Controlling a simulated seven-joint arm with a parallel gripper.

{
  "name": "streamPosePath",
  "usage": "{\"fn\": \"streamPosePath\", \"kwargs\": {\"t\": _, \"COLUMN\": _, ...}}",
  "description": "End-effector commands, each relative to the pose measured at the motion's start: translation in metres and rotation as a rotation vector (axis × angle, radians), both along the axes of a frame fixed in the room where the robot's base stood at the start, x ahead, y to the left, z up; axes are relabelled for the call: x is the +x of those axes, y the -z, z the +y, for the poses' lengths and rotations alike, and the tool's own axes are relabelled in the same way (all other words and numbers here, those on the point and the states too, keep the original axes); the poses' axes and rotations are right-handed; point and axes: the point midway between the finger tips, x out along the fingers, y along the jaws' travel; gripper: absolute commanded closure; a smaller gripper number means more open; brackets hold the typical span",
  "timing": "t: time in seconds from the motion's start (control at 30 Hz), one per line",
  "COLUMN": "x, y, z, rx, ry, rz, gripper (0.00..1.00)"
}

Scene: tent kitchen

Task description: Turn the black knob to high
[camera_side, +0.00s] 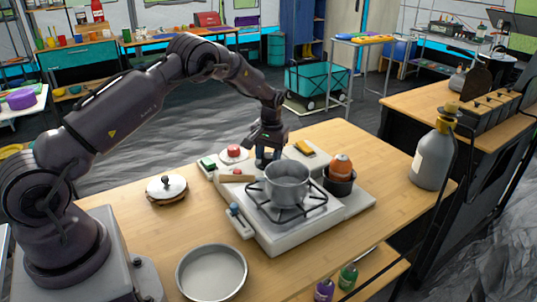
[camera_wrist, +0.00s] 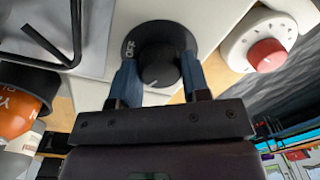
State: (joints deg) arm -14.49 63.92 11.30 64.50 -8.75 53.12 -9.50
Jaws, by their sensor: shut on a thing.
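The black knob (camera_wrist: 160,70) is in the wrist view, on a round black dial plate with white "OFF" lettering at its left edge. A small white mark shows on the knob's lower edge in that view. My gripper (camera_wrist: 158,78) has its two blue fingers on either side of the knob, shut on it. In the side view, my gripper (camera_side: 267,160) points down at the back of the white stove (camera_side: 272,238), behind the pot. The knob is hidden there by the fingers and pot.
A grey pot (camera_side: 288,184) stands on the burner close to my gripper. A red knob (camera_side: 233,151) on a white disc is beside it. An orange-topped item in a dark bowl (camera_side: 340,186) is to the right. A gas bottle (camera_side: 432,155) stands far right.

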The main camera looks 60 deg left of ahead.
Motion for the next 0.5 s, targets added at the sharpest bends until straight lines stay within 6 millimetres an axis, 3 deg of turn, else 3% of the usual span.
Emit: {"fn": "streamPosePath", "kwargs": {"t": 0.5, "x": -0.0007, "y": -0.0011, "z": -0.0006, "rx": -0.002, "ry": -0.034, "rz": 0.005, "gripper": 0.81}}
